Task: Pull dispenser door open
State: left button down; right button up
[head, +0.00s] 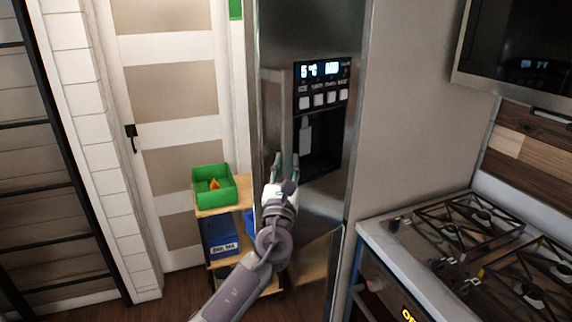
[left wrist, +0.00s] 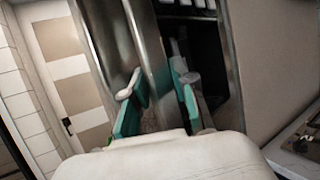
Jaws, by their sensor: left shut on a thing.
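The dispenser door (head: 278,110) is a narrow metal panel on the stainless fridge front. It stands swung out at the left of the dark dispenser recess (head: 318,150), which shows uncovered. My left gripper (head: 285,160) is at the lower part of this panel, shut on it. In the left wrist view the green-padded fingers (left wrist: 155,100) stand on either side of the metal door (left wrist: 152,62). The exact contact is partly hidden by the gripper. My right gripper is not in view.
Above the recess is a lit control panel (head: 322,82) with buttons. A wooden shelf cart (head: 218,210) with a green bin (head: 227,190) and a blue bin (head: 218,238) stands left of the fridge. A gas stove (head: 470,250) is at the right.

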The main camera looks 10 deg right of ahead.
pick_arm(q)
jog(key=shift+r, duration=0.4)
jog(key=c, duration=1.4)
grip_release()
jog(key=o, duration=0.3)
jog(key=shift+d, duration=0.1)
jog(key=shift+o, duration=0.9)
jog(key=shift+d+f, duration=0.15)
jog(key=shift+f, duration=0.1)
jog(key=shift+s+a+f, duration=0.1)
jog(key=shift+a+f, duration=0.05)
jog(key=shift+a, duration=0.1)
jog(key=shift+s+a+f, duration=0.1)
jog(key=shift+s+f, duration=0.1)
jog(key=shift+s, duration=0.1)
jog(key=v, duration=1)
jog(key=shift+s, duration=0.4)
